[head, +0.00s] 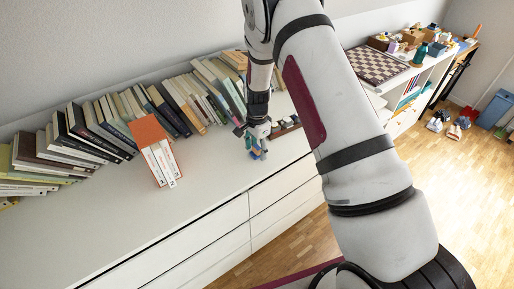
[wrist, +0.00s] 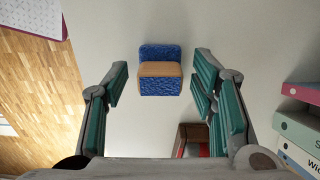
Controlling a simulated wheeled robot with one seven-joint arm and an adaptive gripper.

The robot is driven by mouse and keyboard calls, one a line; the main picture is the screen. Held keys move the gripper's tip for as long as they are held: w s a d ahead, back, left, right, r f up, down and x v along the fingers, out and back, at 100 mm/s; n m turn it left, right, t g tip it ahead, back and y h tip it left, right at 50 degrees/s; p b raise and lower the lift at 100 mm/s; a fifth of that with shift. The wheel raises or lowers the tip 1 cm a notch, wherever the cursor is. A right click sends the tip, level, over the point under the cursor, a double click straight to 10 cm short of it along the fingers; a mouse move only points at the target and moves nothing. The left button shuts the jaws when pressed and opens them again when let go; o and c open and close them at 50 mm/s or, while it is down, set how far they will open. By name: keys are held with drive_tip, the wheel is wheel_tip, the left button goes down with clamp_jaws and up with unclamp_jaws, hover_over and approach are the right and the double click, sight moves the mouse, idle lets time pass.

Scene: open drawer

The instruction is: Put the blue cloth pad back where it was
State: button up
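The blue pad (wrist: 160,52), with a tan band across its middle, is on the white cabinet top in the wrist view. It lies between the fingertips of my gripper (wrist: 160,84), with a visible gap on each side. My gripper is open, its teal finger pads apart. In the head view my gripper (head: 257,150) points down close to the cabinet top (head: 215,190); the pad is small and partly hidden by the fingers there.
A dark brown box (wrist: 192,138) with something red inside is close to the right finger. A long row of books (head: 130,120) stands along the wall, and an orange-topped stack (head: 150,132) stands left of my gripper. The front left of the cabinet top is clear.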

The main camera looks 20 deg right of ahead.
drive_tip(key=shift+r, duration=0.1)
wheel_tip(320, 180, up, 13)
drive_tip(key=b, duration=0.1)
wheel_tip(320, 180, up, 10)
drive_tip(key=r+n+t, duration=0.1)
drive_tip(key=n, duration=0.2)
hover_over(257, 147)
drive_tip(key=s, duration=0.5)
drive_tip(key=s+r+n+t, duration=0.1)
drive_tip(key=s+r+n, duration=0.4)
drive_tip(key=s, duration=0.4)
drive_tip(key=s+r+n+t, duration=0.2)
drive_tip(key=s+r, duration=0.6)
drive_tip(key=s, duration=0.1)
drive_tip(key=s+n, duration=0.4)
drive_tip(key=s, duration=0.5)
drive_tip(key=shift+s+d+t, duration=0.15)
drive_tip(key=shift+s+t, duration=0.2)
drive_tip(key=shift+t, duration=0.05)
